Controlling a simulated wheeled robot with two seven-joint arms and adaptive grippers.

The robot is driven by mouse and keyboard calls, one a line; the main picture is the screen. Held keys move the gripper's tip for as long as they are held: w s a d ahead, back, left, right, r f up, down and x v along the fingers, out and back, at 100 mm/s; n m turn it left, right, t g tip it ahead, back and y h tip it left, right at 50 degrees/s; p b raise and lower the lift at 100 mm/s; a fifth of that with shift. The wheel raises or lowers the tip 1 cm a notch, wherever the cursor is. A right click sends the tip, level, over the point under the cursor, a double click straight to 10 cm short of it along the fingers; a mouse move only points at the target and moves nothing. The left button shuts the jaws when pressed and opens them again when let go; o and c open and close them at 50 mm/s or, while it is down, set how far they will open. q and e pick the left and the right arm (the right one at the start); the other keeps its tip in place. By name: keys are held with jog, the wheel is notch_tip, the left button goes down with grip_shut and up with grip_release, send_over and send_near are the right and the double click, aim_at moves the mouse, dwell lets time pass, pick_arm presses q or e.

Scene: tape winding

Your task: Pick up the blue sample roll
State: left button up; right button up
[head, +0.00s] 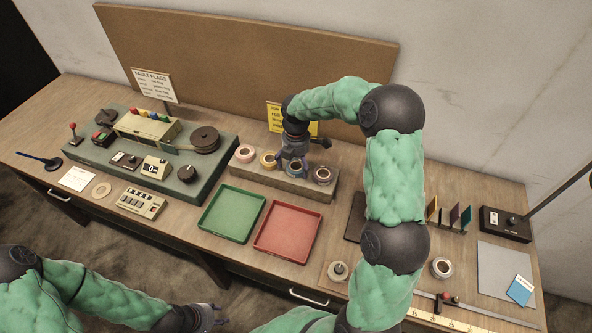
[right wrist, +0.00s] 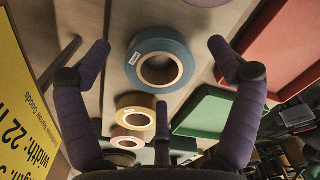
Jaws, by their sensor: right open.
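The blue sample roll (right wrist: 160,46) stands third in a row of rolls on a low wooden rack (head: 262,176); in the head view it shows (head: 295,174) partly covered by my right gripper. My right gripper (head: 294,160) is open just above it. In the right wrist view its purple fingers (right wrist: 160,75) are spread to either side of the blue roll, with a third finger below; I see no contact. My left gripper (head: 214,316) is low at the bottom edge, away from the table; its jaw opening is unclear.
Pink (head: 244,153) and yellow (head: 268,159) rolls stand left of the blue one, and another roll (head: 322,175) right. Green (head: 231,213) and red (head: 287,229) trays lie in front. A yellow sign (head: 277,116) is behind; a machine panel (head: 152,152) is left.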

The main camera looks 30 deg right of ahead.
jog(key=shift+f, duration=0.35)
jog(key=c, duration=1.2)
jog(key=shift+o, duration=0.2)
jog(key=shift+r, duration=0.1)
